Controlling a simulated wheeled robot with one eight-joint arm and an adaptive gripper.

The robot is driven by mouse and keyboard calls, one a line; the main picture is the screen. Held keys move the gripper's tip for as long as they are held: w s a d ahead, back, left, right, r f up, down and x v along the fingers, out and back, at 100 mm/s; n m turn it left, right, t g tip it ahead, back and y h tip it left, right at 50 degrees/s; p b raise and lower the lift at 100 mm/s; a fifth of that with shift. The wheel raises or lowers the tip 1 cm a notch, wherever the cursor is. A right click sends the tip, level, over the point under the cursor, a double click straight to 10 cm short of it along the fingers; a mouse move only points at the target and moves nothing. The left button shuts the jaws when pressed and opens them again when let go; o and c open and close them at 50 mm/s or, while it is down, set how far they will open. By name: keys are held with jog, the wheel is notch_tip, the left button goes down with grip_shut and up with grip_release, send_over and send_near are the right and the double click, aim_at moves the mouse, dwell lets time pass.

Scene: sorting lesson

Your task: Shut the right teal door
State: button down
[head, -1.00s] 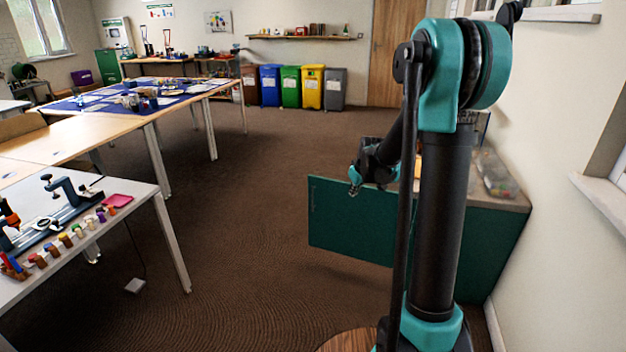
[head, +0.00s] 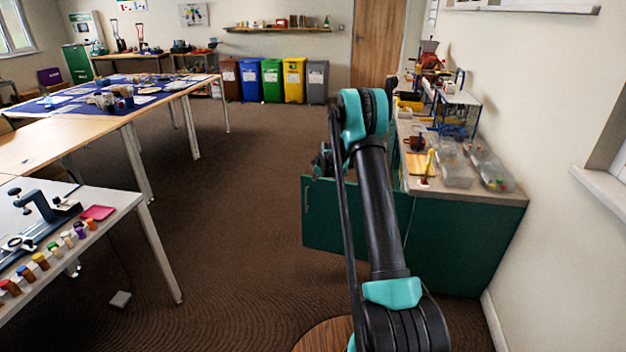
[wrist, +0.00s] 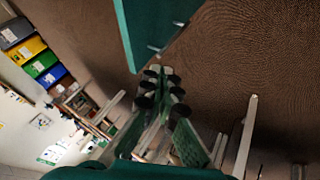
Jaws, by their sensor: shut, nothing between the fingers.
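The teal door (head: 322,215) stands open, sticking out to the left from the teal cabinet (head: 465,245) in the head view. Its upright bar handle (head: 306,200) is near its free edge. My arm crosses in front of the door and hides its middle. My gripper (head: 322,160) is at the door's upper edge near the free end, mostly hidden by my arm. In the wrist view the door (wrist: 150,25) fills the top, with its handle (wrist: 167,40) showing. My gripper (wrist: 160,85) is shut and empty close to the door's corner; contact cannot be told.
The counter (head: 440,187) above the cabinet holds clear bins (head: 490,170), a small blue-legged stand (head: 458,108) and other items. Several coloured bins (head: 272,80) line the back.

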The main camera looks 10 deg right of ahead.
send_near(312, 184)
notch_tip(312, 184, down, 4)
jog(key=s+a, duration=0.1)
jog(key=a, duration=0.1)
jog(key=shift+w+d+r, duration=0.1)
jog(key=shift+w+d, duration=0.1)
jog(key=shift+w, duration=0.3)
jog(key=shift+w+d, duration=0.25)
jog(key=shift+w, duration=0.3)
jog(key=shift+w+d, duration=0.3)
jog(key=shift+w, duration=0.5)
